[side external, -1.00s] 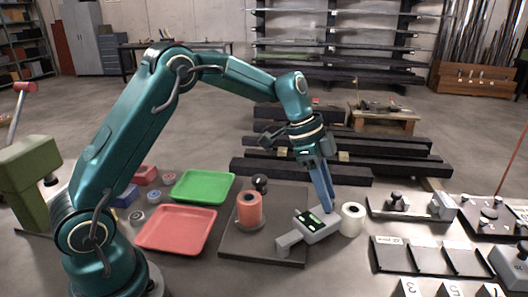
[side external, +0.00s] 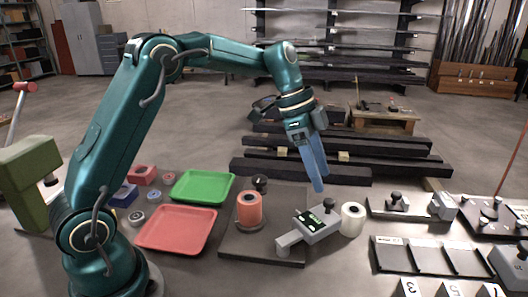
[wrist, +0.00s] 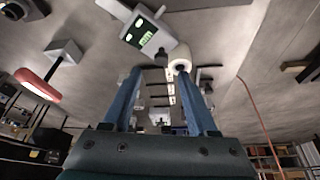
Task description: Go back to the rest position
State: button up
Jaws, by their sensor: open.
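My gripper (side external: 314,165) is raised above the dark base plate (side external: 236,238) in the side view, its blue fingers pointing down and empty. In the wrist view my gripper (wrist: 163,82) shows two blue fingers spread apart with nothing between them. Below it a grey detector (side external: 316,222) with a green display lies on the plate. The detector also shows in the wrist view (wrist: 152,32). A white roll (side external: 352,218) stands at the detector's right end, and an orange cylinder (side external: 249,211) stands to its left.
A red tray (side external: 176,229) and a green tray (side external: 203,186) lie left of the plate. Grey fixtures with black knobs (side external: 397,203) and a dark slotted panel (side external: 430,258) lie to the right. Dark beams (side external: 300,172) lie behind. The air around my gripper is clear.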

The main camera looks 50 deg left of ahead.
jog(key=s+d+r+n+t+y, duration=0.2)
jog(key=s+r+t, duration=0.1)
jog(key=s+r, duration=0.7)
jog(key=s+a+f+n+y, duration=0.2)
jog(key=s+f+n, duration=0.6)
jog(key=s, duration=0.4)
jog(key=shift+a+f+n, duration=0.2)
jog(key=shift+a+n, duration=0.4)
jog(key=shift+n, duration=0.2)
